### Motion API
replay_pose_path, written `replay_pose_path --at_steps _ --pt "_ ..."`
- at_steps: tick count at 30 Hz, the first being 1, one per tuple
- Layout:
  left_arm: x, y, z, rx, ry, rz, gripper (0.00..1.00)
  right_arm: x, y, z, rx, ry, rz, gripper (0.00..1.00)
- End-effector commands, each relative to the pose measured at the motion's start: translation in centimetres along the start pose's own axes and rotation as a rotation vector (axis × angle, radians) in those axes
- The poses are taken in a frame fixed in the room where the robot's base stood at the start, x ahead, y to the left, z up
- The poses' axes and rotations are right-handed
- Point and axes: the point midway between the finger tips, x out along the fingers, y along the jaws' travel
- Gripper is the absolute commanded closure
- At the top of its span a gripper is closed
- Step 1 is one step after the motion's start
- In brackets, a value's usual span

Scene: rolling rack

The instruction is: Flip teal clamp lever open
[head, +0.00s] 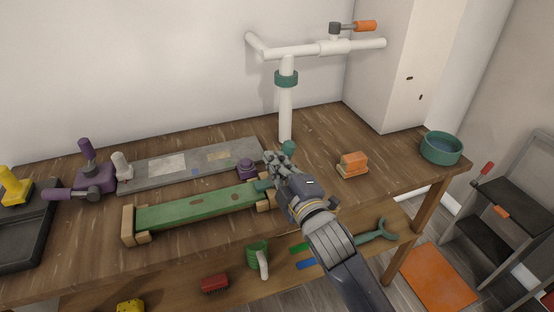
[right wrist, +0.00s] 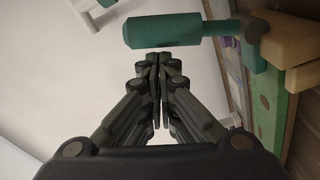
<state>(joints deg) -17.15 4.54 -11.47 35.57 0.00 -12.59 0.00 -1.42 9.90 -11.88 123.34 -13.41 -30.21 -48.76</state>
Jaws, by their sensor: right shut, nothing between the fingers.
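The teal clamp lever has its thick round grip (head: 289,147) showing just beyond my right gripper, and its teal base (head: 263,185) at the right end of the green beam (head: 195,207). In the right wrist view the grip (right wrist: 162,30) lies across the picture just past the fingertips, joined to a teal arm on the right. My right gripper (head: 273,162) has its fingers closed together and empty. Its fingertips (right wrist: 158,60) are very near the grip; I cannot tell if they touch. The gripper hides part of the lever in the head view. My left gripper is out of view.
A white pipe stand (head: 285,110) rises behind the lever. A purple knob (head: 247,169) sits left of my gripper on the grey plate (head: 190,163). An orange-topped block (head: 352,163) and teal bowl (head: 441,148) are to the right. Bare wood lies between block and bowl.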

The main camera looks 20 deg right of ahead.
Motion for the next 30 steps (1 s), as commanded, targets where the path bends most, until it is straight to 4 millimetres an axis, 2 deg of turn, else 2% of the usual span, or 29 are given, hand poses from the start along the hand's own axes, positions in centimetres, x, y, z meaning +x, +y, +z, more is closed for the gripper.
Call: replay_pose_path --at_steps 11,30 --pt "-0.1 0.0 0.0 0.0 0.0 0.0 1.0 0.0 0.0 0.1 0.006 -0.001 0.0 1.0" --pt "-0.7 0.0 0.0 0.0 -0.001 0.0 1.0 -0.1 0.4 1.2 0.117 -0.003 0.006 1.0"
